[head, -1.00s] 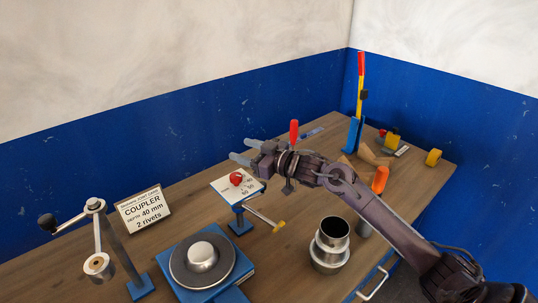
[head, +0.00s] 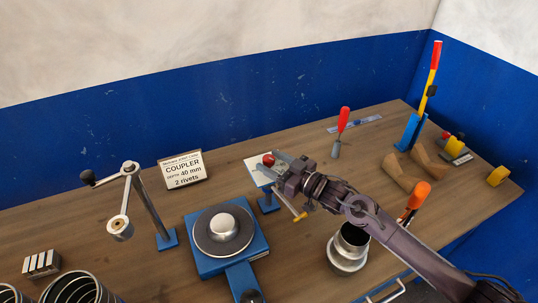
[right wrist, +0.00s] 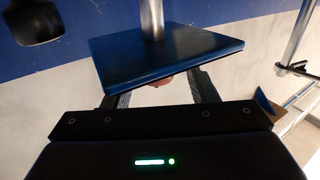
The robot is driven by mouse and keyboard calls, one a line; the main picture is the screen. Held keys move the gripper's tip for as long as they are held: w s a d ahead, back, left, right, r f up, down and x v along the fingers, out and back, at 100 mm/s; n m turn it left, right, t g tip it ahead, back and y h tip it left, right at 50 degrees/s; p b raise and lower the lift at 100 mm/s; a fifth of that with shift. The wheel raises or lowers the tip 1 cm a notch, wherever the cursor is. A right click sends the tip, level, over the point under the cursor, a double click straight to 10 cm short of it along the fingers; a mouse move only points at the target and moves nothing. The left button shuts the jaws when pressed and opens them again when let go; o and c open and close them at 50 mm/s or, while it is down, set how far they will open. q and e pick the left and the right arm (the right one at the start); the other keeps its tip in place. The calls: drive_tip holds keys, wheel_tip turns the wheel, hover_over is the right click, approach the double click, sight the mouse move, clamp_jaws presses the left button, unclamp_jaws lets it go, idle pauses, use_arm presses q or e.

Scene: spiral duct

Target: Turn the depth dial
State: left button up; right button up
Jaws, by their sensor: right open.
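The depth dial is a red knob (head: 269,159) on a small white scale plate (head: 256,172), held on a blue stand in the head view. My right gripper (head: 279,162) is open, its fingers close to the right side of the knob. I cannot tell whether they touch it or straddle it. In the right wrist view both dark fingers (right wrist: 163,90) are apart. A dark blue plate (right wrist: 165,52) lies ahead of them, with a small pinkish patch at its lower edge between the fingers. My left gripper is out of view.
A card (head: 184,169) reads COUPLER, depth 40 mm, 2 rivets. A round turntable (head: 224,233) on a blue base and a crank (head: 130,190) stand left. A yellow-tipped rod (head: 299,217) sits below the dial. A metal duct piece (head: 346,252) stands under my right arm.

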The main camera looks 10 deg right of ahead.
drive_tip(key=shift+w+a, duration=0.35)
drive_tip(key=shift+w, duration=0.4)
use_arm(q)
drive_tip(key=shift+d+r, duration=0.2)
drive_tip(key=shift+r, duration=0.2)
use_arm(e)
drive_tip(key=shift+a, duration=0.1)
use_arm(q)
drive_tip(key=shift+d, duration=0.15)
use_arm(e)
drive_tip(key=shift+c, duration=0.4)
